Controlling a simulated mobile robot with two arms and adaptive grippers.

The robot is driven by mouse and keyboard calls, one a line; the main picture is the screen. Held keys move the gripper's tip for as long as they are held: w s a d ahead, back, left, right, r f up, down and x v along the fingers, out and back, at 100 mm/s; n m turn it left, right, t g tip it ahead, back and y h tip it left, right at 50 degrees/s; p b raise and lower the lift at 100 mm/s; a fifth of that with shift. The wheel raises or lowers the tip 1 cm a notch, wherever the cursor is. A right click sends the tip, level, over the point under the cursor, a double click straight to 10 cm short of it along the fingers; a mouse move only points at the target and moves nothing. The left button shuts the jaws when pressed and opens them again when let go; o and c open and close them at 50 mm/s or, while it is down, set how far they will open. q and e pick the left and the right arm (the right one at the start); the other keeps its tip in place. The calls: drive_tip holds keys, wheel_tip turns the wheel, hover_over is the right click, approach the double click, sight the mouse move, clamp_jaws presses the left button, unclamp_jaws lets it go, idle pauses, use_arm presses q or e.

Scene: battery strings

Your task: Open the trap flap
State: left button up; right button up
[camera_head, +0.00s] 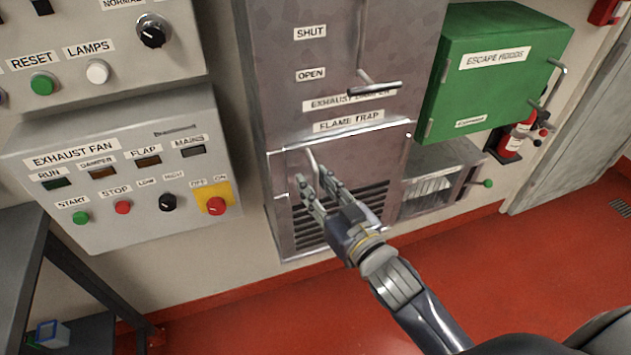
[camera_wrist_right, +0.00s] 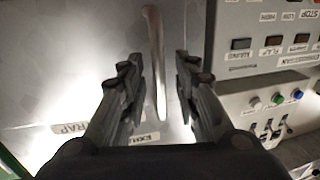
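The flame trap flap (camera_head: 365,155) is a grey panel under the FLAME TRAP label (camera_head: 348,121) and appears closed. Its pale bar handle (camera_head: 312,158) is at the panel's upper left. My right gripper (camera_head: 314,180) is in front of the flap at the handle, with its fingers apart. In the right wrist view the handle (camera_wrist_right: 155,55) runs between the two open fingers (camera_wrist_right: 158,75), with a gap visible on each side. The gripper hides the handle's lower part in the head view. My left gripper is not in view.
Above the flap is a damper lever (camera_head: 374,88) with SHUT and OPEN labels. The exhaust fan panel (camera_head: 130,200) is at left. A green escape hoods cabinet (camera_head: 495,65) and an open-fronted box (camera_head: 440,180) are at right. Red floor (camera_head: 510,270) is clear in front.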

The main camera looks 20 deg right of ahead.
drive_tip(key=shift+w, duration=0.2)
clamp_jaws()
drive_tip(key=shift+s, duration=0.15)
